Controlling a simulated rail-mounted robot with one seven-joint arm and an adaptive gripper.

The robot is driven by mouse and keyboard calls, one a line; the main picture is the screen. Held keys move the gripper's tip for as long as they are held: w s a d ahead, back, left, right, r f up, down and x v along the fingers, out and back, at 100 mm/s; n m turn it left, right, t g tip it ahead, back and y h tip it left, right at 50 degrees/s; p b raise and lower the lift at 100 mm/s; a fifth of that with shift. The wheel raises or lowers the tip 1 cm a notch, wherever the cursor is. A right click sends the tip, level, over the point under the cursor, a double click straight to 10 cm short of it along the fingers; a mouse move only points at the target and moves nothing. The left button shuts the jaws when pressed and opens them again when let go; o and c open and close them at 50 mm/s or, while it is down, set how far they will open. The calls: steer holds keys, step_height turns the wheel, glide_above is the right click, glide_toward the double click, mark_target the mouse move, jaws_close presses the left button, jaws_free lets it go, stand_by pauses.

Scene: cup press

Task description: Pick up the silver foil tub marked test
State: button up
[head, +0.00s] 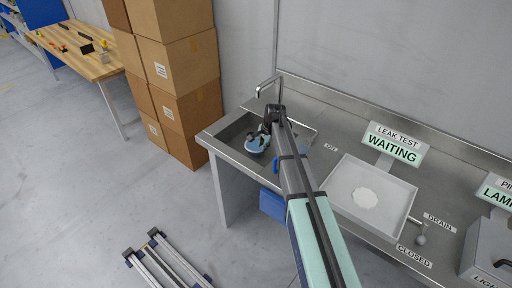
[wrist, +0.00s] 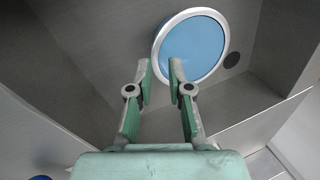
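A round tub with a blue top and a pale silvery-white rim (wrist: 195,45) sits in the sink basin. It also shows in the head view, partly covered by my gripper, as a small blue and white shape (head: 254,148). I cannot read any "test" marking on it. My gripper (wrist: 161,72) reaches down into the basin. Its two fingers are apart with nothing between them. In the wrist view the right fingertip overlaps the near edge of the rim; I cannot tell whether it touches.
The basin (head: 231,131) has steel walls around the tub, and a tap (head: 268,84) rises behind it. A dark drain hole (wrist: 232,60) lies beside the tub. To the right are a white tray (head: 348,181) and a "LEAK TEST WAITING" sign (head: 394,145).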

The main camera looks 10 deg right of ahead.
mark_target(256, 148)
steer(key=shift+p+x, duration=1.35)
steer(key=shift+x, duration=1.65)
steer(key=shift+w+d, duration=0.1)
steer(key=shift+w, duration=0.05)
jaws_close()
